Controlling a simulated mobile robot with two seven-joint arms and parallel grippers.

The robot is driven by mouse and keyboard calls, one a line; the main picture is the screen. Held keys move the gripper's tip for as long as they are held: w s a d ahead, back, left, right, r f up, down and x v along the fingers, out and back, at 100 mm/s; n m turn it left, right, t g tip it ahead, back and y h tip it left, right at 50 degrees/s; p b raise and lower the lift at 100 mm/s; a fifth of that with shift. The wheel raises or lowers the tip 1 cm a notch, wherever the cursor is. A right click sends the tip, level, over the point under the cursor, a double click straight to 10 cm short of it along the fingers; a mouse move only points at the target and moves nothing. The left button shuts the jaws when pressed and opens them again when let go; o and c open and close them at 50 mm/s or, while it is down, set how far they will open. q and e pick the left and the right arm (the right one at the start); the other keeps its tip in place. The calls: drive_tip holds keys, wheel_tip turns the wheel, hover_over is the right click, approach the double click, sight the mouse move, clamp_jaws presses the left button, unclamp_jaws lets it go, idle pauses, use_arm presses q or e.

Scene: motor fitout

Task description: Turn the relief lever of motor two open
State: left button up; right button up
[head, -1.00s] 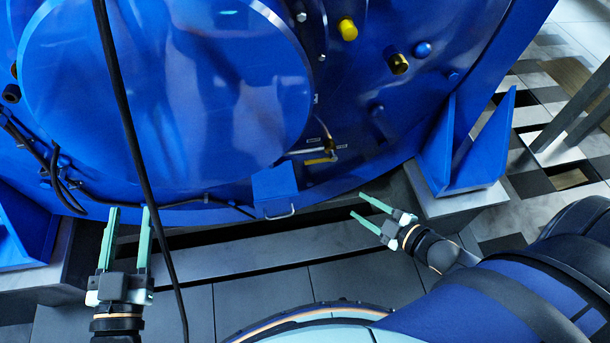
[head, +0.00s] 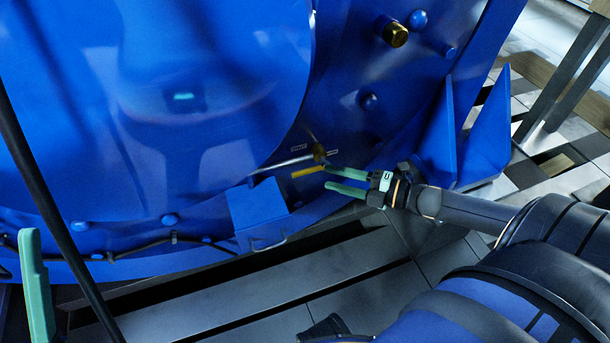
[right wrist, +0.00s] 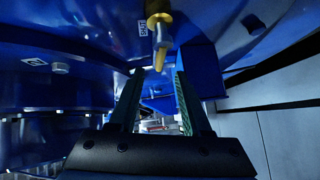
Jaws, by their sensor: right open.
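The motor's large blue housing (head: 360,60) fills the upper head view. Low on it are a small brass fitting (head: 320,153), a thin silvery rod (head: 285,163) and a short yellow lever (head: 307,172) pointing left. My right gripper (head: 328,178) is open, its green fingertips just right of the yellow lever's end. In the right wrist view the yellow lever (right wrist: 160,58) hangs from the brass fitting near the gap between the open fingers (right wrist: 159,76); contact cannot be told. One green finger of my left gripper (head: 36,290) shows at lower left.
A blue box-like bracket (head: 258,208) sits just left of the lever. A black cable (head: 40,180) hangs across the left side. Blue gusset plates (head: 487,135) stand at right. A brass plug (head: 394,34) and bolt heads project above.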

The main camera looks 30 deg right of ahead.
sight(306, 170)
drive_tip(key=b+x, duration=0.2)
drive_tip(key=x, duration=0.6)
drive_tip(key=shift+s+b, duration=0.1)
drive_tip(key=shift+b, duration=0.3)
drive_tip(key=shift+c, duration=0.3)
clamp_jaws()
idle(0.7)
